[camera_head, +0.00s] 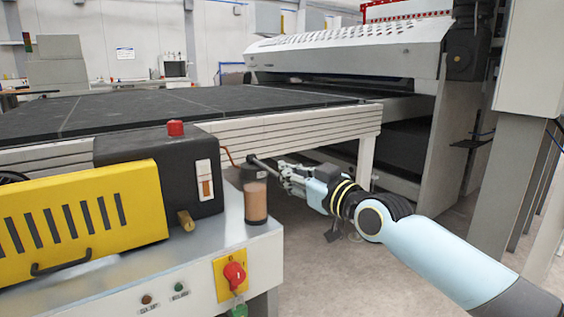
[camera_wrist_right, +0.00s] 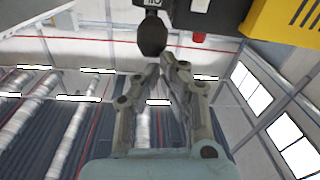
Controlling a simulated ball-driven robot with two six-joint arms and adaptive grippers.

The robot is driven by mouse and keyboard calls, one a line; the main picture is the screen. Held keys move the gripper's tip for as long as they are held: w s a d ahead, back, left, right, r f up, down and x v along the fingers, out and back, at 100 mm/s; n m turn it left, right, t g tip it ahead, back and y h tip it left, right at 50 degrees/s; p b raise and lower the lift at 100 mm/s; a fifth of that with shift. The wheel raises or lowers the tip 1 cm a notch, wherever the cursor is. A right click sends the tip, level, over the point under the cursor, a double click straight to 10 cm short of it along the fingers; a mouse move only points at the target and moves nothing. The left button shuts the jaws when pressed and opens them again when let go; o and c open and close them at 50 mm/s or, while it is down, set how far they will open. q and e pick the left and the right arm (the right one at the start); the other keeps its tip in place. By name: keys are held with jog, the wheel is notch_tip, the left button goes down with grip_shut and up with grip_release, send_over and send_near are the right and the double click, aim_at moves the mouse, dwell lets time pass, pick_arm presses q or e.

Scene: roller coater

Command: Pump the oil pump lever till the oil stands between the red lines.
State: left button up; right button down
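The oil pump (camera_head: 160,165) is a black box with a red cap on top. A small upright sight gauge (camera_head: 204,180) on its front shows brown in its lower part; I cannot make out the red lines. A dark lever rod (camera_head: 265,167) slopes out to the right toward my right gripper (camera_head: 287,175). In the wrist view a dark knob (camera_wrist_right: 152,36), probably the lever's end, stands just beyond my right gripper (camera_wrist_right: 163,66). The fingertips are close together with nothing visible between them. Whether they touch the knob is unclear. My left gripper is out of view.
A clear cup of brown oil (camera_head: 255,203) stands at the bench corner. A yellow slotted cover (camera_head: 80,222) is left of the pump, and a red rotary switch (camera_head: 234,274) is on the bench front. A long dark machine bed (camera_head: 150,108) lies behind.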

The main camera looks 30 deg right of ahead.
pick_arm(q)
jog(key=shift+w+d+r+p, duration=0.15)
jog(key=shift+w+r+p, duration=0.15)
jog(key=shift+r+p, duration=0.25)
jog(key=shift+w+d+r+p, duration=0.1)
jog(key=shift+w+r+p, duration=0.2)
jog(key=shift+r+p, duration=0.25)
pick_arm(e)
jog(key=s+d+f, duration=0.1)
jog(key=s, duration=0.6)
jog(key=shift+f, duration=0.4)
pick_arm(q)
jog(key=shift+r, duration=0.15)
pick_arm(e)
jog(key=shift+d, duration=0.1)
